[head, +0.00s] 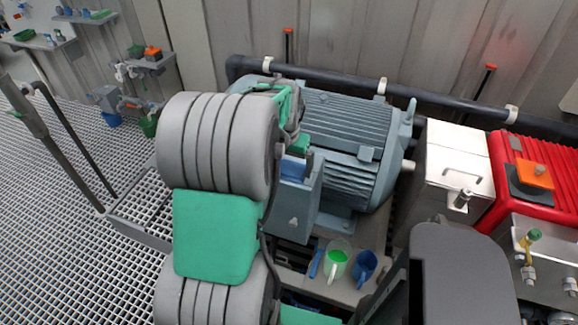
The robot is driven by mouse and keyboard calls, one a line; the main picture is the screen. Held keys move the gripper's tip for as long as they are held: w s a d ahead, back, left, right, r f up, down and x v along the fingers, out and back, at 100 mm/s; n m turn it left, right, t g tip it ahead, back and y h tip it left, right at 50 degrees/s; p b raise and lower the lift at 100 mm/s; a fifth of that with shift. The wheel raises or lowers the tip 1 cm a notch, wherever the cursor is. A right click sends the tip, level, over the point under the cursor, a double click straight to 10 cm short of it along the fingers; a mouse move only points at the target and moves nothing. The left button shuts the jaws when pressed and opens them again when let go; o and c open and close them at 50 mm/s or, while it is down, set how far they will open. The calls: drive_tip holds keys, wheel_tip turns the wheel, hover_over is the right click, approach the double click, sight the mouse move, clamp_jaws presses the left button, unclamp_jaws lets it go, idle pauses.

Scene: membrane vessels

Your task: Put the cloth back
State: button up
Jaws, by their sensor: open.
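I cannot make out a cloth for certain. A small blue patch (294,168) shows beside the grey motor, just right of my arm, partly covered; I cannot tell whether it is cloth. My own arm, with grey ribbed links and a green joint, fills the left middle of the head view. Green and grey parts show behind its upper link, in front of the motor. I cannot make out any gripper fingers there; the arm hides much of that spot.
A large grey motor (350,125) stands at centre. A green jug (337,262) and a blue jug (364,268) stand low in front. A white metal box (455,165) and red machine (510,185) are right. A dark pipe (330,80) runs behind. Grating floor (50,220) is open at left.

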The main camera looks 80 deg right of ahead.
sight(287, 174)
wheel_tip(287, 174, up, 11)
drive_tip(key=a, duration=0.2)
drive_tip(key=w+a+n+t, duration=0.2)
drive_tip(key=w+a+n, duration=0.7)
drive_tip(key=w+a, duration=1.1)
drive_tip(key=w+a+f+n, duration=0.1)
drive_tip(key=a+n, duration=0.2)
drive_tip(key=a, duration=0.5)
drive_tip(key=w+a+f+n+t+y, duration=0.1)
drive_tip(key=a+n, duration=0.2)
drive_tip(key=a, duration=0.5)
drive_tip(key=w+a+f+n, duration=0.2)
drive_tip(key=a+n, duration=0.2)
drive_tip(key=a, duration=0.5)
drive_tip(key=shift+y, duration=0.4)
